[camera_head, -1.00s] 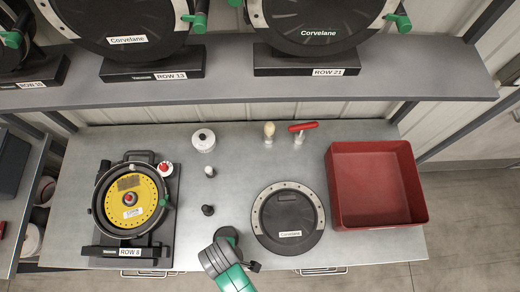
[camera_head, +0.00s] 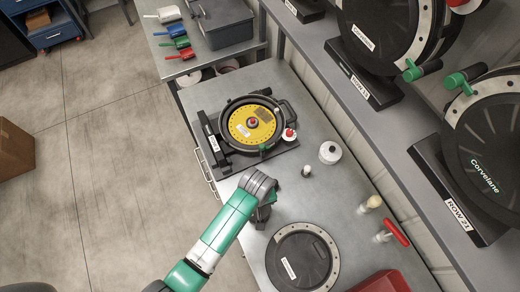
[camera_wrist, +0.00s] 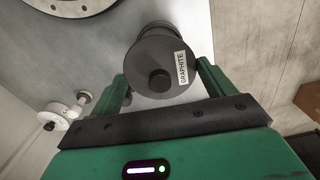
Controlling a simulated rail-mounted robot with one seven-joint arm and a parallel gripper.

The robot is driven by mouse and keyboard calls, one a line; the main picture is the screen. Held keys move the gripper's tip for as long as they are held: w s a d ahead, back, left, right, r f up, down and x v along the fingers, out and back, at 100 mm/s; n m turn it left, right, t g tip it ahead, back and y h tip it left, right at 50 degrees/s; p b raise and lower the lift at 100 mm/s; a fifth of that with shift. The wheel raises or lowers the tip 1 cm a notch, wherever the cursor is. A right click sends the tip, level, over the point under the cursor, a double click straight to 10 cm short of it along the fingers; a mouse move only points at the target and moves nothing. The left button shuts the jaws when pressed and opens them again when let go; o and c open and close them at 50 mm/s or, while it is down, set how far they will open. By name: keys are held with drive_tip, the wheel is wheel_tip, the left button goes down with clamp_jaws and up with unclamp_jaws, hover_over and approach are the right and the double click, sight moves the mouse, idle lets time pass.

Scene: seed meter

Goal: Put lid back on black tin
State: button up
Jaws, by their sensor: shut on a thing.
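In the wrist view, a dark grey round lid (camera_wrist: 145,62) with a small black knob faces the camera between my gripper's green fingers (camera_wrist: 162,82). The fingers are shut on its sides. I cannot tell whether the lid sits fully on the tin. In the head view my gripper (camera_head: 262,212) is low over the bench between the yellow-plate meter and the black disc, and my arm hides most of the tin.
A white tin with a dark knob (camera_head: 330,152) and a small white-topped item (camera_head: 307,171) stand nearby. The yellow-plate meter (camera_head: 250,124) is behind, the flat black disc (camera_head: 300,258) in front.

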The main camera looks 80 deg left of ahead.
wheel_tip(320, 180, down, 4)
drive_tip(key=b, duration=0.4)
drive_tip(key=shift+f, duration=0.2)
drive_tip(key=shift+f+b, duration=0.5)
drive_tip(key=shift+f, duration=0.3)
drive_tip(key=shift+r+p, duration=0.1)
drive_tip(key=shift+p, duration=0.6)
drive_tip(key=shift+f+p, duration=0.2)
drive_tip(key=shift+p, duration=0.25)
idle(1.2)
drive_tip(key=o, duration=0.9)
drive_tip(key=shift+r, duration=0.1)
